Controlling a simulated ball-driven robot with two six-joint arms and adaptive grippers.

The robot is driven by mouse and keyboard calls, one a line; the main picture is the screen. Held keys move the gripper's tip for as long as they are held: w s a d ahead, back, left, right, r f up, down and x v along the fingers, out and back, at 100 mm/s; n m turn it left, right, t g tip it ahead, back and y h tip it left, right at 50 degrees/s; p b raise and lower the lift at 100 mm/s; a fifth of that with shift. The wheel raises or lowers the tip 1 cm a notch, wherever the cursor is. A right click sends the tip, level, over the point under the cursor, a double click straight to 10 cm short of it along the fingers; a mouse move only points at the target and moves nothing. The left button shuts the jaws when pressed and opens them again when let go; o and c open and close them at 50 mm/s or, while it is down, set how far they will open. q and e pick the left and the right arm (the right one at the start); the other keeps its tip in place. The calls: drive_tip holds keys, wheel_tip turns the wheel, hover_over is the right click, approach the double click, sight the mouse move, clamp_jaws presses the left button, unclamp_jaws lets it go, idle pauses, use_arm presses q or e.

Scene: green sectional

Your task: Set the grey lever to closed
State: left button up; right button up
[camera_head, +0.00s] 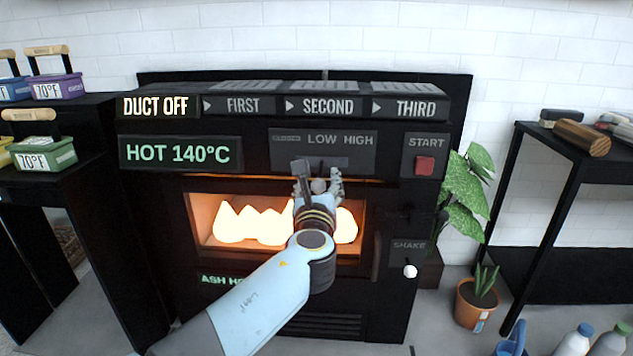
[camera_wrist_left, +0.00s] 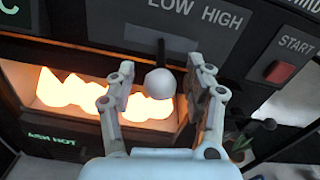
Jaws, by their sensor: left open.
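The grey lever has a pale round knob (camera_head: 319,186) on a short dark stem. It sticks out of the damper panel (camera_head: 355,150) on the black stove, roughly below the LOW mark. A smaller label left of LOW is too faint to read surely. In the left wrist view the lever's knob (camera_wrist_left: 159,82) sits between the fingers, with gaps on both sides. My left gripper (camera_head: 318,174) is open around the knob, and it also shows in the left wrist view (camera_wrist_left: 160,72). My right gripper is not in view.
The stove window (camera_head: 230,220) glows just below the gripper. A red START button (camera_head: 424,166) is to the right, and a SHAKE knob (camera_head: 410,271) is lower right. Shelves stand on both sides, with a plant (camera_head: 465,190) at right.

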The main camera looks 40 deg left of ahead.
use_arm(q)
clamp_jaws()
idle(0.3)
drive_tip(key=shift+f, duration=0.1)
